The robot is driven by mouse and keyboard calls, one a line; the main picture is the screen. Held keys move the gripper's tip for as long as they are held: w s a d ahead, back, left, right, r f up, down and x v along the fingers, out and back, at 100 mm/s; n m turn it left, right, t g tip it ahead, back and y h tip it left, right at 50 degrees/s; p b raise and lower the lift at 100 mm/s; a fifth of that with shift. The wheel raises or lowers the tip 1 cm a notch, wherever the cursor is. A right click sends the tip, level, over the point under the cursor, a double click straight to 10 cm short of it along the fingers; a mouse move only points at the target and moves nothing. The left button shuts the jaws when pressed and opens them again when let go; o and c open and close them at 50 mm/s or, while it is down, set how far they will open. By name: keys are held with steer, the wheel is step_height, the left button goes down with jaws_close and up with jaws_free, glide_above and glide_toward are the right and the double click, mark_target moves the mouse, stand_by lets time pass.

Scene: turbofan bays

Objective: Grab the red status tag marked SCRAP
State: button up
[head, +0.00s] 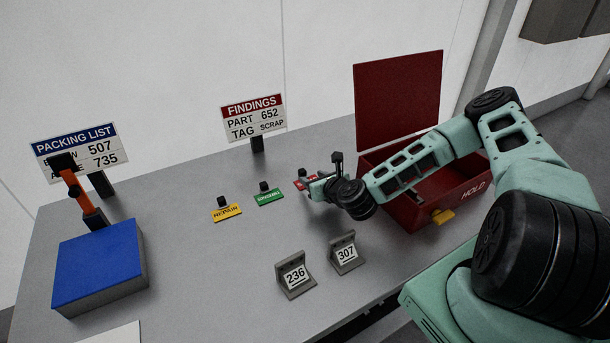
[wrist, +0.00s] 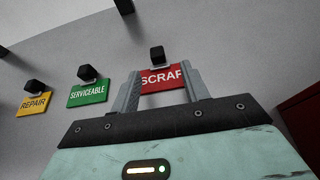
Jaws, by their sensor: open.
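The red status tag marked SCRAP (wrist: 162,79) lies on the grey bench with a black knob (wrist: 157,54) at its far edge. In the wrist view my gripper (wrist: 162,75) is open, with one finger on each side of the red tag. The fingers overlap the tag's left and right edges in the picture; I cannot tell whether they touch it. In the head view the red tag (head: 309,181) is mostly hidden by my gripper (head: 308,185).
A green SERVICEABLE tag (head: 269,197) and a yellow REPAIR tag (head: 227,212) lie to the left. An open red HOLD box (head: 405,213) stands to the right. Number stands 236 (head: 295,277) and 307 (head: 346,253) are in front. A FINDINGS sign (head: 254,117) stands behind.

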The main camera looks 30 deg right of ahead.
mark_target(304, 173)
steer(key=p+x, duration=0.1)
steer(key=x, duration=0.1)
steer(key=p+x, duration=0.1)
steer(key=x, duration=0.2)
steer(key=shift+a+r, duration=0.15)
steer(key=shift+r, duration=0.1)
steer(key=shift+w+f+p, duration=0.3)
steer(key=shift+w, duration=0.2)
jaws_close()
